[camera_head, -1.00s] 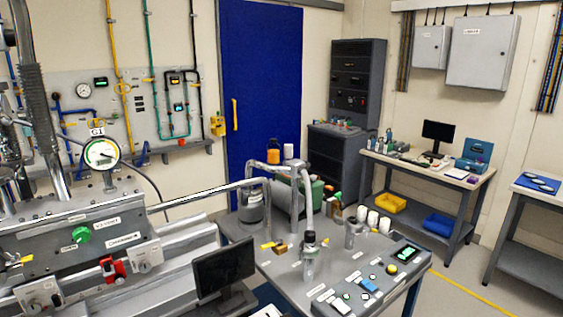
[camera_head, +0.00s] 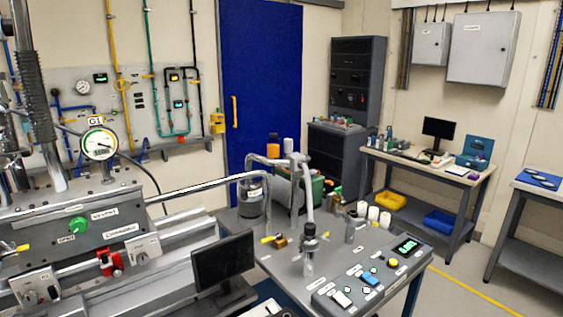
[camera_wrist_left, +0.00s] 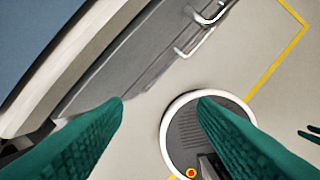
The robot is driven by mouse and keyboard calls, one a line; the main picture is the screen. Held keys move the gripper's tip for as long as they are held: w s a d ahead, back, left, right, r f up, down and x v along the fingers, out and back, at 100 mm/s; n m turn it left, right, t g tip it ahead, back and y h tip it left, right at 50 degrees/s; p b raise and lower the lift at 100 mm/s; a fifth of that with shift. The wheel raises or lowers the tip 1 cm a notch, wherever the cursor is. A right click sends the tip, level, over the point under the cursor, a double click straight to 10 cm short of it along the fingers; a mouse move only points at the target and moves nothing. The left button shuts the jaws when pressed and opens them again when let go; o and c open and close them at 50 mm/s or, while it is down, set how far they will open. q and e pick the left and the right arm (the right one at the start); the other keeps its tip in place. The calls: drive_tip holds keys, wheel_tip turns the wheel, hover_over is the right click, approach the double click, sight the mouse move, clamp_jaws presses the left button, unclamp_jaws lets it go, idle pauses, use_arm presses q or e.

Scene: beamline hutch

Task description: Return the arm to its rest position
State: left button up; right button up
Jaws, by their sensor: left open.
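In the left wrist view, my left gripper (camera_wrist_left: 162,100) shows as two green ribbed fingers set wide apart. Nothing is held between them; pale floor and part of a white-rimmed round base, probably mine, show past them. A small pair of dark green tips (camera_wrist_left: 309,137) at the right edge of that view may be my right gripper, but too little shows to tell its opening. Neither arm nor gripper shows in the head view.
The head view has a chamber with a gauge (camera_head: 99,145) at left, a dark monitor (camera_head: 223,261), and a grey bench (camera_head: 345,262) with glassware and a control panel. A side table (camera_head: 440,172) stands behind. Open floor (camera_head: 455,285) lies at right, with a yellow line.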

use_arm(q)
drive_tip(key=s+a+f+b, duration=0.1)
drive_tip(key=s+f+b, duration=0.1)
drive_tip(key=s+f, duration=0.4)
drive_tip(key=s+a+f+g+b, duration=0.1)
drive_tip(key=s+f, duration=0.5)
drive_tip(key=f, duration=1)
drive_tip(key=s+a+f+b, duration=0.1)
drive_tip(key=s+f+b, duration=0.2)
drive_tip(key=s+f, duration=0.4)
wheel_tip(320, 180, down, 4)
drive_tip(key=shift+a+f+g, duration=0.15)
drive_tip(key=shift+g, duration=0.25)
